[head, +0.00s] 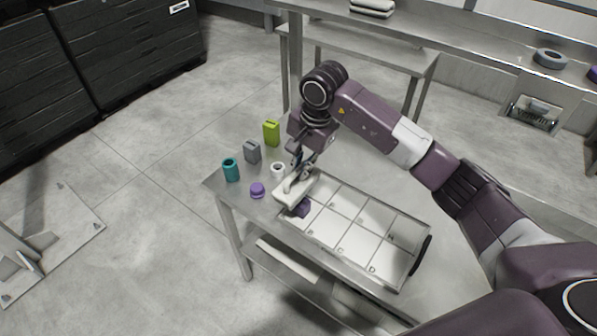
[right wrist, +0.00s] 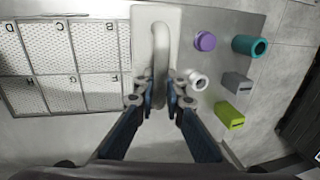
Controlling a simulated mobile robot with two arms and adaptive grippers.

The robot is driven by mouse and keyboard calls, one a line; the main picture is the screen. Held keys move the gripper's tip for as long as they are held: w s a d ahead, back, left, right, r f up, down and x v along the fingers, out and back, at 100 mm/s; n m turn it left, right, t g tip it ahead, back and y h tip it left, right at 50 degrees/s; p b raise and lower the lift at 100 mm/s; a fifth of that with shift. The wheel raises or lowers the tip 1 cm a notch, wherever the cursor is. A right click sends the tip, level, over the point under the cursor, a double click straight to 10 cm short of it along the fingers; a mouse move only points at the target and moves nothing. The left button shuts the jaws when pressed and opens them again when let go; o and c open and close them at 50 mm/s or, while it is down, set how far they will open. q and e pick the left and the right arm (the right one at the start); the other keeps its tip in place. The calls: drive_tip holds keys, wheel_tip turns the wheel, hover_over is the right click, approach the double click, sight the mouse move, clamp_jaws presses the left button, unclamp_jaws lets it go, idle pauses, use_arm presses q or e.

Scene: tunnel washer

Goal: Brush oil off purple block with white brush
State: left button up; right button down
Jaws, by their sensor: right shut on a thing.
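My right gripper (head: 299,170) is shut on the white brush (head: 292,190), holding it by its handle. In the right wrist view, my fingertips (right wrist: 161,88) close on the brush's arched handle (right wrist: 160,45), and its pale flat body lies beyond. A dark purple block (head: 302,209) sits at the near left corner of the compartmented tray (head: 340,243). The brush is right over the block and partly covers it; I cannot tell whether they touch. The brush hides the block in the right wrist view. Any oil on it is too small to see. My left gripper is not in view.
Left of the tray on the metal table stand a purple round piece (head: 257,190), a white ring (head: 278,170), a teal cylinder (head: 231,170), a grey block (head: 252,152) and a green block (head: 271,133). The tray's lettered compartments look empty. A shelf (head: 450,45) runs behind.

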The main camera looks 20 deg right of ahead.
drive_tip(key=shift+w+r+p, duration=0.1)
drive_tip(key=shift+r+p, duration=0.25)
drive_tip(key=shift+r, duration=0.6)
drive_tip(key=shift+w+a+r, duration=0.1)
drive_tip(key=shift+r, duration=0.25)
drive_tip(key=shift+r+p, duration=0.45)
drive_tip(key=shift+r, duration=0.4)
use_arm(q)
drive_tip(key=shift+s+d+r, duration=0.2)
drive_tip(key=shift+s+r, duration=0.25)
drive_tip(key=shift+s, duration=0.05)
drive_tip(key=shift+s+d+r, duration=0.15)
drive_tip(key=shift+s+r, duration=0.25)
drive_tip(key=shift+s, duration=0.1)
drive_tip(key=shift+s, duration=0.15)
